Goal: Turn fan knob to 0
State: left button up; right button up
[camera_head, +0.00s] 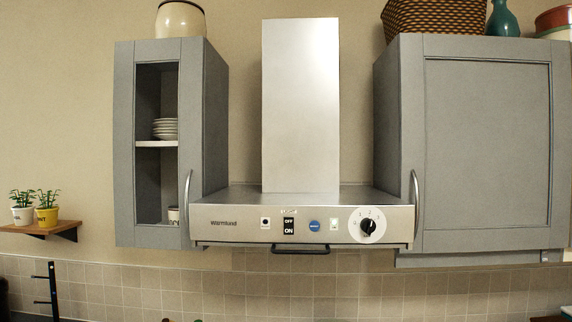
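The fan knob (368,226) is a black knob on a round white dial at the right end of the range hood's front panel. Numbers around the dial are too small to read surely, and so is the exact setting of the knob. The steel range hood (237,224) hangs on the wall between two grey cabinets. Neither of my grippers is in view.
A grey glass-door cabinet (125,150) hangs left of the hood, a larger grey cabinet (485,150) right. Their handles (187,200) stick out near the hood's ends. A black bar handle (300,250) hangs below the panel. The space before the knob looks clear.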

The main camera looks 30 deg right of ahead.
aim_at(367, 224)
jog(key=z, duration=1.6)
jog(key=j+z, duration=0.15)
jog(key=j, duration=0.1)
